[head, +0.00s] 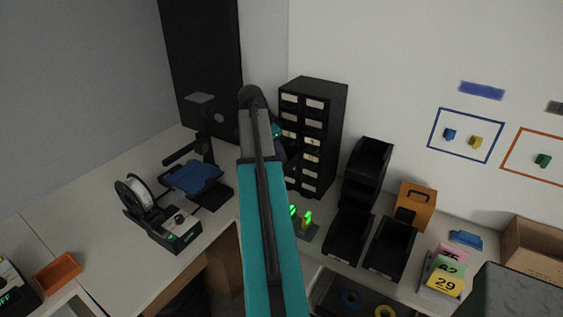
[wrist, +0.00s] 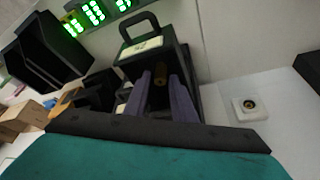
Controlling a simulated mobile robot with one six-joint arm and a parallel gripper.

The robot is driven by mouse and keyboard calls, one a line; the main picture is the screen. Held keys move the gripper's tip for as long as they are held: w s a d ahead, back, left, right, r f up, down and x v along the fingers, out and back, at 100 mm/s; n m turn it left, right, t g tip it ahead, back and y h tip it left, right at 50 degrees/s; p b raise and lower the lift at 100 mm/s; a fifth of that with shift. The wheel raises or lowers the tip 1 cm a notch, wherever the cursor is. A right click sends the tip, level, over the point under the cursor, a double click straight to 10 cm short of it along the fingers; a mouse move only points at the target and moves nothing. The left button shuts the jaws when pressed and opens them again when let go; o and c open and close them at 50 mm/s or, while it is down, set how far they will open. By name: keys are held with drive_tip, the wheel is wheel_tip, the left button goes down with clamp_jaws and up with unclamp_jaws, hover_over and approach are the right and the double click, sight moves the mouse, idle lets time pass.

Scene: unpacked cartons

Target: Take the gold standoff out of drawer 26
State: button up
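The black drawer cabinet (head: 325,112), with pale labels on its drawers, stands on the bench against the wall. In the wrist view one black drawer (wrist: 188,62) with a pale label and a dark handle fills the upper middle; its number is not readable. A small dull gold cylinder, likely the gold standoff (wrist: 161,76), shows inside it. My gripper (wrist: 164,90) has two purple fingers spread apart, with the gold piece showing in the gap beyond them; contact cannot be seen. In the head view my teal arm hides most of the gripper and drawer.
Black bins (head: 349,234) stand right of the cabinet, with an orange box (head: 414,204) beyond. Green-lit displays (head: 303,224) stand before the cabinet. A printer-like device with a blue plate (head: 196,178) is to the left. A white block (wrist: 249,108) shows in the wrist view.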

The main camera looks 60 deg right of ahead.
idle(0.3)
clamp_jaws()
drive_tip(key=shift+a+r, duration=0.1)
drive_tip(key=shift+a+r+b, duration=0.2)
drive_tip(key=shift+a+b, duration=0.1)
drive_tip(key=shift+b, duration=0.25)
drive_tip(key=shift+r+b, duration=1.05)
drive_tip(key=shift+r, duration=1.7)
drive_tip(key=a+b, duration=0.3)
drive_tip(key=a, duration=1.6)
drive_tip(key=shift+r, duration=0.45)
drive_tip(key=shift+a+b, duration=0.1)
drive_tip(key=shift+b, duration=0.2)
